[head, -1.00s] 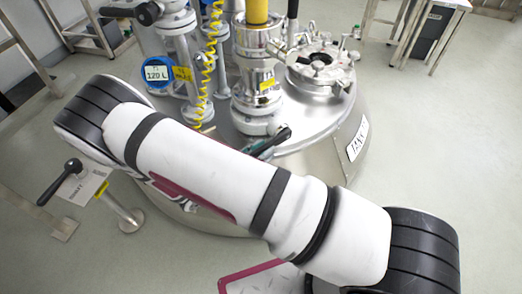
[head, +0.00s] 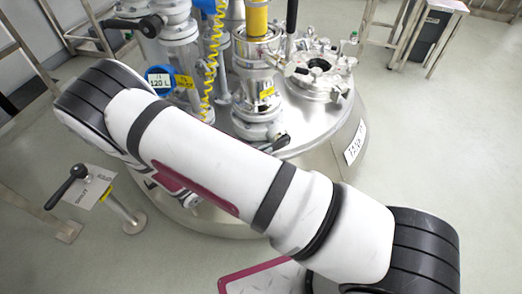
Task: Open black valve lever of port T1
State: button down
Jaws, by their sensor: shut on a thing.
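A black lever end (head: 281,142) shows just above my arm, at the foot of a metal pipe column with a yellow tag (head: 267,92). The rest of this lever is hidden behind my arm, and the tag is too small to read surely. Another black lever (head: 125,24) sits at the top left on a pipe fitting. A blue round gauge (head: 183,80) beside it has a display reading 120 L. My white arm crosses the picture in front of the tank. My gripper does not show; the arm covers the area below the column.
The steel tank lid (head: 318,128) carries pipes, a yellow coiled hose (head: 212,50) and a round hatch (head: 318,70). A black crank handle (head: 68,186) on a post stands at the left.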

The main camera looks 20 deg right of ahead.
aim_at(274, 145)
jog(key=r+y+p, duration=0.1)
jog(key=p, duration=0.1)
jog(key=r+g+y+p, duration=0.1)
jog(key=r+y+p, duration=0.1)
jog(key=p, duration=0.1)
jog(key=shift+d+r, duration=0.1)
jog(key=shift+d, duration=0.25)
jog(key=y+p, duration=0.1)
jog(key=d+r+y+p, duration=0.1)
jog(key=p, duration=0.1)
jog(key=r+g+y+p, duration=0.1)
jog(key=shift+w+d+r, duration=0.15)
jog(key=shift+w+d, duration=0.1)
jog(key=shift+w, duration=0.05)
jog(key=shift+w+d+r+g+y+p, duration=0.25)
jog(key=shift+d+r+g+y+p, duration=0.25)
jog(key=shift+y+p, duration=0.65)
jog(key=shift+w+d+r+y+p, duration=0.15)
jog(key=shift+d+y+p, duration=0.2)
jog(key=shift+y, duration=0.1)
jog(key=shift+w+d+r+y+p, duration=0.1)
jog(key=shift+d+y+p, duration=0.2)
jog(key=shift+y, duration=0.1)
jog(key=shift+g, duration=0.3)
jog(key=c, duration=1.6)
grip_release()
jog(key=shift+c, duration=0.2)
jog(key=v, duration=1.2)
jog(key=shift+d, duration=0.1)
